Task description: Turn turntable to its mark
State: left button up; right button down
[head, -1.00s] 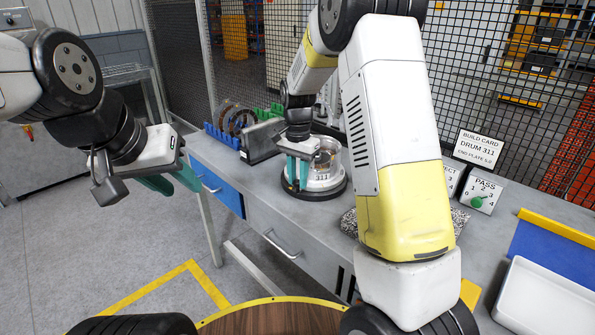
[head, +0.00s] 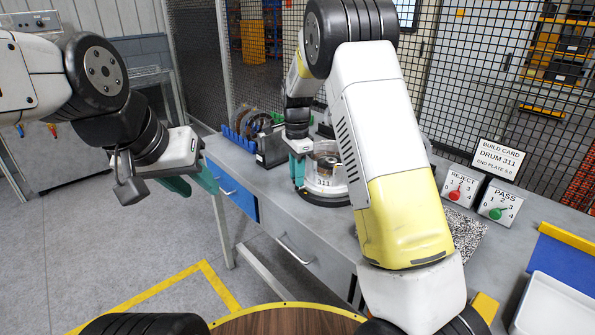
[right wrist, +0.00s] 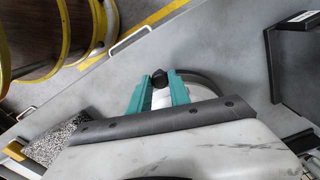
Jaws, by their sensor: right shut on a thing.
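The turntable (head: 323,191) stands on the grey workbench, with a white ring marked 311, a dark base and a clear cylinder with a brownish part inside. My right gripper (head: 298,170) is at its left side, fingers pointing down. In the right wrist view its teal fingers (right wrist: 160,95) are shut on a small black knob (right wrist: 160,78) at the turntable's edge; part of the pale rim (right wrist: 203,88) shows beside them. The turntable's mark cannot be made out. My left gripper (head: 193,186) is open and empty, off the bench's left end.
A build card (head: 497,160) reads DRUM 311. A reject dial box (head: 459,188) and a pass dial box (head: 500,202) stand by a speckled mat (head: 462,235). A white tray (head: 555,305) is at right. A round wooden top (head: 285,320) is in front.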

jog(key=shift+w+a+m, duration=0.3)
jog(key=shift+w+m, duration=0.3)
jog(key=shift+w, duration=0.05)
jog(key=shift+w+a+m, duration=0.25)
jog(key=shift+w+m, duration=0.35)
jog(key=shift+w, duration=0.05)
jog(key=shift+w+a+m, duration=0.15)
jog(key=shift+w+m, duration=0.65)
jog(key=shift+w, duration=0.1)
jog(key=shift+w+a+m, duration=0.1)
jog(key=shift+w+m, duration=0.7)
jog(key=shift+w, duration=0.05)
jog(key=c, duration=1.2)
grip_release()
notch_tip(320, 180, up, 8)
jog(key=shift+d, duration=0.1)
